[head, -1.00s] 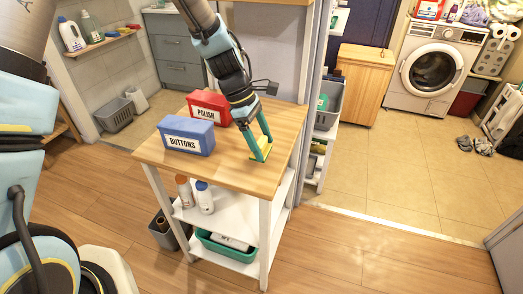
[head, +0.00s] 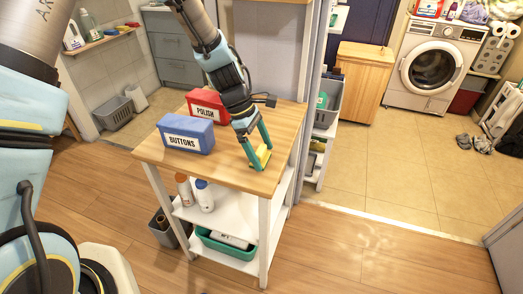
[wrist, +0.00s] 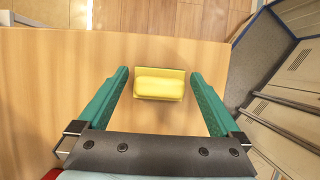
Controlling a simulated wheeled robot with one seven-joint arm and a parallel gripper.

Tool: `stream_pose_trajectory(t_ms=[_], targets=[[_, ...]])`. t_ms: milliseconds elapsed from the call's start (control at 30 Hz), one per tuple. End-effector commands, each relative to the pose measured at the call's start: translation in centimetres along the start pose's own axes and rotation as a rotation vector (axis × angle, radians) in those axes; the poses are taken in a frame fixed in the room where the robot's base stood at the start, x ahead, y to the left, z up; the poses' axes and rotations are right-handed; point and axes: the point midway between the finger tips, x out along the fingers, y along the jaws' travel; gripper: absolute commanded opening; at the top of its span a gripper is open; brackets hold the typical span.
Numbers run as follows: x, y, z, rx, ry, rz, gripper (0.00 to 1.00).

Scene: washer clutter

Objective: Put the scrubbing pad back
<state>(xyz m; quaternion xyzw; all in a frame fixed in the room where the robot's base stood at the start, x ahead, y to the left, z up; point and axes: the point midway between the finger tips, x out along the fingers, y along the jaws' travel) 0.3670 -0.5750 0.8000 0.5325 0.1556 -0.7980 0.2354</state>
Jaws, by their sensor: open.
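The scrubbing pad appears as a yellow block (wrist: 159,84) on the wooden top of the cart, between my gripper's fingers. In the wrist view there is a gap on each side of it, so the fingers do not touch it. My gripper (wrist: 158,73) is open, pointing down close to the top. In the head view the gripper (head: 259,150) stands near the cart's right front part, with the yellow pad (head: 261,157) partly hidden by the fingers.
A blue "BUTTONS" box (head: 186,134) and a red "POLISH" box (head: 208,105) stand left of my gripper on the wooden cart top (head: 215,172). Bottles (head: 204,197) and a green tray (head: 226,247) sit on lower shelves. A wall shelf (head: 105,40) holds bottles and small coloured items.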

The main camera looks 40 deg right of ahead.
Motion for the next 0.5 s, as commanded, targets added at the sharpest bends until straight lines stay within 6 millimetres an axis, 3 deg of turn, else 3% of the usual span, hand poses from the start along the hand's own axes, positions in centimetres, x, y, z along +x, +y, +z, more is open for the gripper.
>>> stream_pose_trajectory(t_ms=[167,500], targets=[[-1.2,0.1,0.1,0.001,0.001,0.003,1.0],[-8.1,0.1,0.0,0.001,0.002,0.006,1.0]])
